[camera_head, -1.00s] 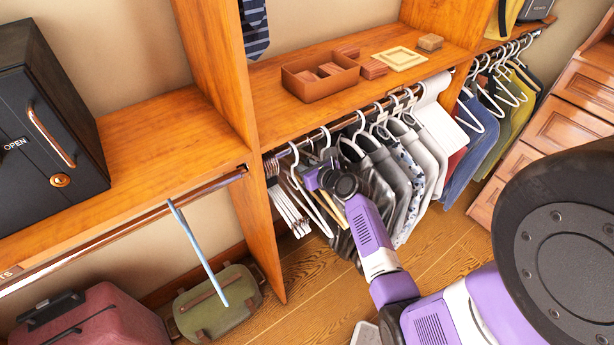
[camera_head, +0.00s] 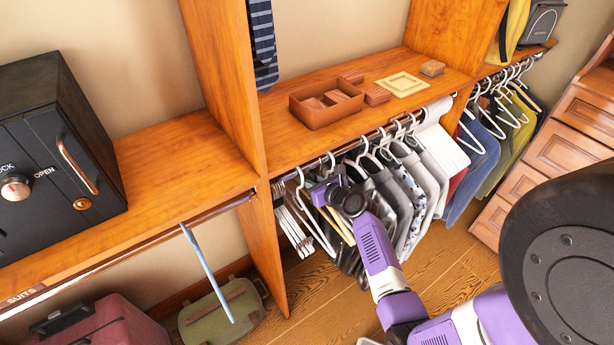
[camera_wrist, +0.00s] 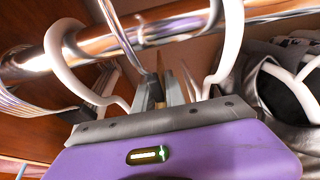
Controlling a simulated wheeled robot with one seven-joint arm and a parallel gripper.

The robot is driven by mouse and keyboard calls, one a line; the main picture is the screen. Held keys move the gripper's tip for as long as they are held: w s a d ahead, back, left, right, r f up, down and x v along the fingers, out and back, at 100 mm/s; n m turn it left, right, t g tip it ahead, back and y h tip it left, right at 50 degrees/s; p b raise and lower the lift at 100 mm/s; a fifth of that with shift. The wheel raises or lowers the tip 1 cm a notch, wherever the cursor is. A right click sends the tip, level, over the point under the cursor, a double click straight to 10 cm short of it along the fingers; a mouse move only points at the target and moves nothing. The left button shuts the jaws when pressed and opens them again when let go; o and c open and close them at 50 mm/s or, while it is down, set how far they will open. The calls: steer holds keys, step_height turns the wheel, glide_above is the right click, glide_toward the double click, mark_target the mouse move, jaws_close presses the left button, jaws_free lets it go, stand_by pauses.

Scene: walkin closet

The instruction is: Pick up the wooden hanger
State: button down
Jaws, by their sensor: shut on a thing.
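The wooden hanger (camera_head: 341,229) shows as tan strips below my gripper, among the hangers on the right-hand rod. In the wrist view, a narrow brown part of the wooden hanger (camera_wrist: 157,91) sits between the two fingers, with a metal hook rising from it to the rod. My gripper (camera_head: 322,188) is up under the rod; in the wrist view my gripper (camera_wrist: 160,92) is closed on the hanger's neck. The hook still appears to be over the rod. Most of the hanger's body is hidden by my gripper and arm.
The chrome rod (camera_wrist: 120,42) runs close above the fingers. White hangers (camera_head: 305,215) hang left of my gripper, and grey clothes (camera_head: 385,190) hang close on its right. A wooden divider (camera_head: 262,235) stands to the left. A shelf (camera_head: 285,125) with a brown box (camera_head: 322,113) is above.

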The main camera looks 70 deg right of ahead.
steer(key=s+a, duration=0.7)
steer(key=s, duration=0.5)
steer(key=s+a+b, duration=0.1)
steer(key=s+a, duration=0.7)
steer(key=s, duration=0.5)
steer(key=s+a+b, duration=0.1)
steer(key=s+a, duration=0.7)
steer(key=s, duration=0.4)
steer(key=shift+s, duration=0.15)
steer(key=shift+f, duration=0.1)
